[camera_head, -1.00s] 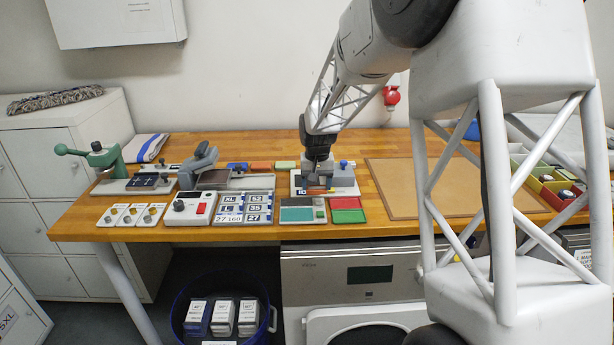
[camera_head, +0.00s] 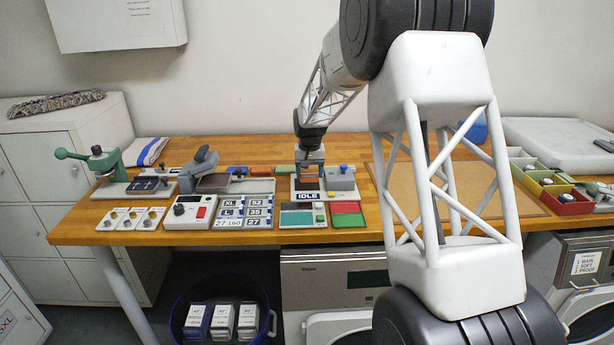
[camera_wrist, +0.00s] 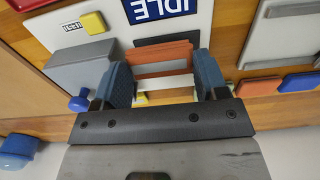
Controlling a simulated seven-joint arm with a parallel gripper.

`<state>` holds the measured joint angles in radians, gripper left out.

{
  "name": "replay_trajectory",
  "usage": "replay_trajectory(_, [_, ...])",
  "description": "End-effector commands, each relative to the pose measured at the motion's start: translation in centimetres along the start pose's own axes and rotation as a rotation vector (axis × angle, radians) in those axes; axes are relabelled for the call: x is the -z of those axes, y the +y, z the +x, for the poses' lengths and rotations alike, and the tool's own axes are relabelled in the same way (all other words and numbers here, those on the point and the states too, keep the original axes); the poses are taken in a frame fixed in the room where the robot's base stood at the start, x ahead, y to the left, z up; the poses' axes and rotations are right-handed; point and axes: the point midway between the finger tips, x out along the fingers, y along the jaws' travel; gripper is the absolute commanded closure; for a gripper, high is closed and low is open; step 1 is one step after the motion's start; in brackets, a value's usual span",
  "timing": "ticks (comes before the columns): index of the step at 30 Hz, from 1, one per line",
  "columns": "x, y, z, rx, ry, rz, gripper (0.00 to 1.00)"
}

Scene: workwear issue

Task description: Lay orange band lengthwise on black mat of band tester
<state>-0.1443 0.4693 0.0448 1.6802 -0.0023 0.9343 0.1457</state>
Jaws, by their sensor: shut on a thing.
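The band tester (camera_head: 340,178) is a pale plate with a grey block, a blue knob and an "IDLE" sign. It also shows in the wrist view (camera_wrist: 85,68). My gripper (camera_head: 310,176) is over its left half, pointing down. In the wrist view, my gripper's blue fingertips (camera_wrist: 165,77) stand apart, shut on the orange band (camera_wrist: 160,52), which spans between them. A dark strip of the black mat (camera_wrist: 167,39) shows beside the band, towards the sign. The band lies along the mat's direction; whether it touches the mat I cannot tell.
An orange piece (camera_head: 262,169) and a blue piece (camera_head: 237,170) lie left of the tester. A teal and grey tray (camera_head: 297,218) and a red-green tray (camera_head: 347,214) are in front. A brown board (camera_head: 385,185) lies to the right.

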Motion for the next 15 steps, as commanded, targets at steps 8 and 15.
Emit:
replay_trajectory(8, [3.1, -0.4, 0.3, 0.0, 0.0, 0.0, 0.55])
replay_trajectory(15, [4.2, -0.6, 0.4, 0.0, 0.0, 0.0, 0.55])
